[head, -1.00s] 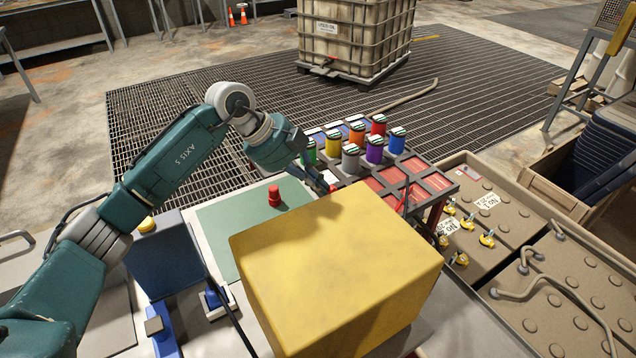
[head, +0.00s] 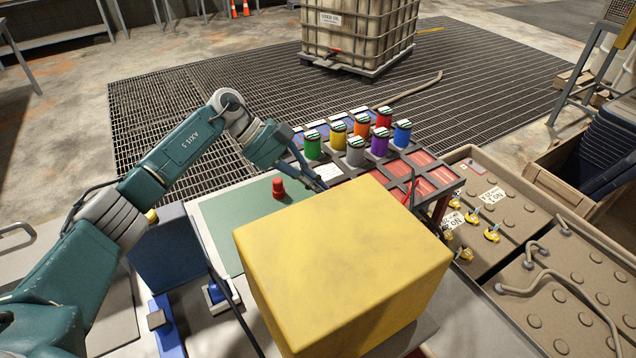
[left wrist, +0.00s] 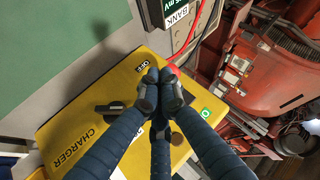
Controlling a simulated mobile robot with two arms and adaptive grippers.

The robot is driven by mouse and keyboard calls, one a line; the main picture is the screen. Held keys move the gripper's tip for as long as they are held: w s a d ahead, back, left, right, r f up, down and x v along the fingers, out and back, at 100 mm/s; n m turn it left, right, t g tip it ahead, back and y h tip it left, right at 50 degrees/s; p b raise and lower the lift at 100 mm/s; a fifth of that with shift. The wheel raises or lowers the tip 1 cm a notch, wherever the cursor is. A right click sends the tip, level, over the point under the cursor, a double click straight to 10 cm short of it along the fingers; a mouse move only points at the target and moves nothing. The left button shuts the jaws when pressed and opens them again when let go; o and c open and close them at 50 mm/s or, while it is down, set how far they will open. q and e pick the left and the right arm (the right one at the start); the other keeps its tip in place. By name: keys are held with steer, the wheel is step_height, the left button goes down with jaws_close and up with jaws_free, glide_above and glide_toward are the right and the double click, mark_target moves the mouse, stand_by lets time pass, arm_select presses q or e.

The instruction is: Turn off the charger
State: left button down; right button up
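The charger is a yellow box (head: 345,265) in the head view; its front face is turned away there. In the left wrist view its yellow panel (left wrist: 72,133) reads "CHARGER", with an "OFF" label (left wrist: 142,66) and a green label (left wrist: 205,112). A dark lever-like part (left wrist: 110,108) shows left of the fingertips, on or just above the panel. My left gripper (left wrist: 160,92) has its fingers drawn together over the panel; whether they touch it is unclear. In the head view it (head: 313,182) is partly hidden behind the charger. My right gripper is out of view.
A small red object (head: 278,188) stands on the green mat (head: 228,220). A rack (head: 335,172) with several coloured canisters is behind the charger. Batteries (head: 510,225) with yellow-clamped terminals lie to the right. A meter marked "BANK" (left wrist: 176,15) and a red cable are beside the charger panel.

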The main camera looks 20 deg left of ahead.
arm_select(q)
step_height(320, 180, down, 2)
steer(key=shift+d+f+n+g+h+b, duration=0.15)
steer(key=shift+n+g+h+b, duration=0.15)
steer(key=shift+h+b, duration=0.2)
steer(key=shift+r+p, duration=0.8)
steer(key=shift+r, duration=0.05)
steer(key=v, duration=1.2)
